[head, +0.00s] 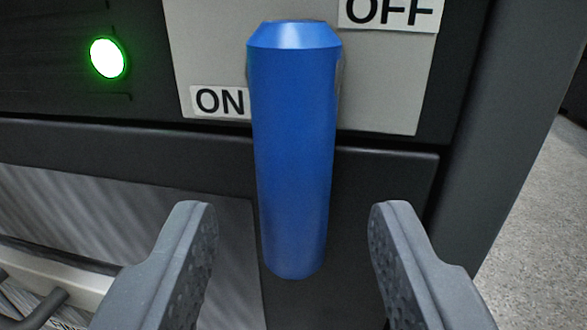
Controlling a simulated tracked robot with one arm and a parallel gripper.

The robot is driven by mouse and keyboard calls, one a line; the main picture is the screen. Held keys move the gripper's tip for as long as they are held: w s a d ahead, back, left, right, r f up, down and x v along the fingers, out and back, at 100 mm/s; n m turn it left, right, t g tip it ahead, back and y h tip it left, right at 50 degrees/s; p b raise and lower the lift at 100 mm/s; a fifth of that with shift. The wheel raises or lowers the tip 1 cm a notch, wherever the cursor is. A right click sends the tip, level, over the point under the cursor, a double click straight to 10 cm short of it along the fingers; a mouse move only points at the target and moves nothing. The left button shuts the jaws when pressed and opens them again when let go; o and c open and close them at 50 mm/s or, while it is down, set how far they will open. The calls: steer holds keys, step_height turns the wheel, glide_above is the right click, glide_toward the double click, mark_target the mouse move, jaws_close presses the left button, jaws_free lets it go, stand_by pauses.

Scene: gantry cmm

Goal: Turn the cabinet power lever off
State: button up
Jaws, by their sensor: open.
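The blue power lever (292,160) stands out in the middle of the head view, close to the camera, and hangs down from the pale plate (385,95) on the dark cabinet. An ON label (220,101) is just left of the lever, and an OFF label (390,12) is at the upper right, cut by the top edge. My gripper (292,225) is open, with one finger on each side of the lever's lower end. There are visible gaps between both fingers and the lever. The lever's mount behind it is hidden.
A lit green lamp (108,58) is on the cabinet at the upper left. A ribbed grey panel (130,215) and a grey handle-like bar (45,308) are at the lower left. The cabinet's right edge is a grey post (490,130), with open speckled floor (540,230) beyond.

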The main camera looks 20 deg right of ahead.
steer(key=shift+w+d+r, duration=0.1)
steer(key=shift+w+d, duration=0.15)
steer(key=shift+w, duration=0.25)
